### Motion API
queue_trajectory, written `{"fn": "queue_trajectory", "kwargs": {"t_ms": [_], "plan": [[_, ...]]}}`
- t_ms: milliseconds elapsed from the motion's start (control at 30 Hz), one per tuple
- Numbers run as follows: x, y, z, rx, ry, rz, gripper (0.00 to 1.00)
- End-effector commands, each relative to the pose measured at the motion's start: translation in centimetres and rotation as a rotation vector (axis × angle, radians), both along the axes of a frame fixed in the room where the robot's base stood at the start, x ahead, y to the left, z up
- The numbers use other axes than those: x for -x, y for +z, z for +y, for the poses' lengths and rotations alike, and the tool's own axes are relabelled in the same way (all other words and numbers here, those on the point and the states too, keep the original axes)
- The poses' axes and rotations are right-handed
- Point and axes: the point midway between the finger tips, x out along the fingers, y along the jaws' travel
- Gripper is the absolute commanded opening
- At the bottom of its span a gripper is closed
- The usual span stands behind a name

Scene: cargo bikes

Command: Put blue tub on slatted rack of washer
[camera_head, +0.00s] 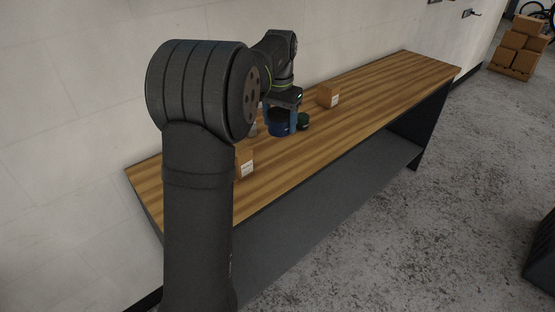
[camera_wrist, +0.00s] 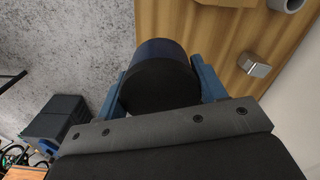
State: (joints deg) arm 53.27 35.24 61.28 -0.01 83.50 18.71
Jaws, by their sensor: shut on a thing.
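The blue tub (camera_head: 279,128) is between the blue fingers of my gripper (camera_head: 280,121), over the wooden bench top. In the wrist view the tub (camera_wrist: 160,82) shows a dark round end and a dark blue side, with a finger of my gripper (camera_wrist: 159,72) against each side. My gripper is shut on the tub. I cannot tell whether the tub touches the bench or hangs just above it. I cannot make out the washer or its slatted rack in either view.
A dark green round item (camera_head: 303,121) stands close to the tub's right. The wrist view shows a metal block (camera_wrist: 254,66) and a grey ring (camera_wrist: 286,5). The bench's right end is clear.

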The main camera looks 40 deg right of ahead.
Motion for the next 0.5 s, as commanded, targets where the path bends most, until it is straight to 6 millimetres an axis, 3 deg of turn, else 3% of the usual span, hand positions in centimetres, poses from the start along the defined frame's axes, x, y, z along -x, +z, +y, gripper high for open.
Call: {"fn": "queue_trajectory", "kwargs": {"t_ms": [100,300,367,500], "plan": [[2.9,-0.1,-3.0,0.001,-0.087,-0.001,0.35],[5.8,-0.2,-5.7,0.001,-0.173,-0.001,0.35],[6.4,-0.4,-6.2,0.0,-0.19,0.0,0.35],[6.2,-2.8,-5.9,-0.002,-0.183,0.001,0.35]]}}
